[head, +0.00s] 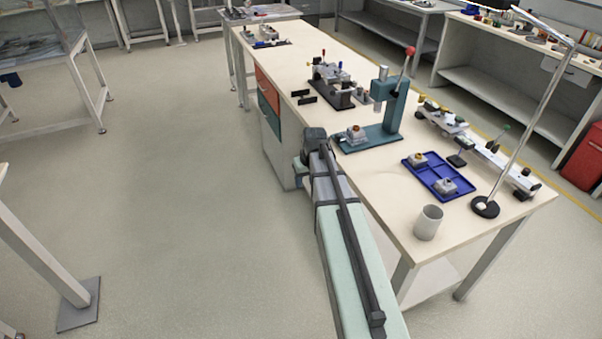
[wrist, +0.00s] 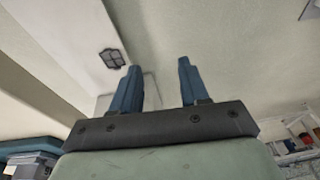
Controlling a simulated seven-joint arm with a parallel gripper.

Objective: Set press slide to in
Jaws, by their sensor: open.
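The teal press (head: 391,108) stands on the long table, with a red-knobbed lever (head: 410,52) pointing up. Its flat teal base plate (head: 378,139) reaches left toward the table edge. A small pale block-like fixture (head: 355,134) sits on the left part of the base, apart from the press column. I cannot tell for sure which part is the slide. My gripper (wrist: 157,68) shows in the wrist view with two blue fingers wide apart and nothing between them. In the head view my arm reaches up to the table's left edge, beside the press base; the fingers cannot be made out there.
A blue tray (head: 429,188) with small parts lies right of the press base. A white cup (head: 428,222) and a lamp stand (head: 486,207) are near the front end. A dark fixture (head: 332,85) stands behind the press. The floor left of the table is clear.

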